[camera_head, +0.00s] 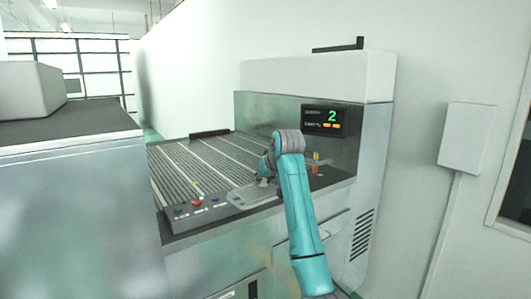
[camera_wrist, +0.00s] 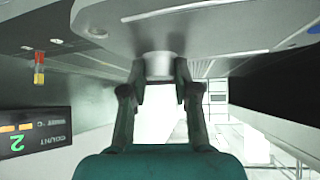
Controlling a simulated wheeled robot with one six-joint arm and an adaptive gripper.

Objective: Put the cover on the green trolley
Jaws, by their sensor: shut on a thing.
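My gripper (camera_wrist: 158,80) is shut on the boss, one finger on each side. I cannot tell whether the cover touches the bed. I see no green trolley in either view.
The machine's slatted bed (camera_head: 195,165) has a button panel (camera_head: 190,212) in front and a display (camera_head: 324,121) reading 2 on the upright housing. A red and yellow piece (camera_head: 316,163) stands at right. A large grey cabinet (camera_head: 75,200) blocks the left.

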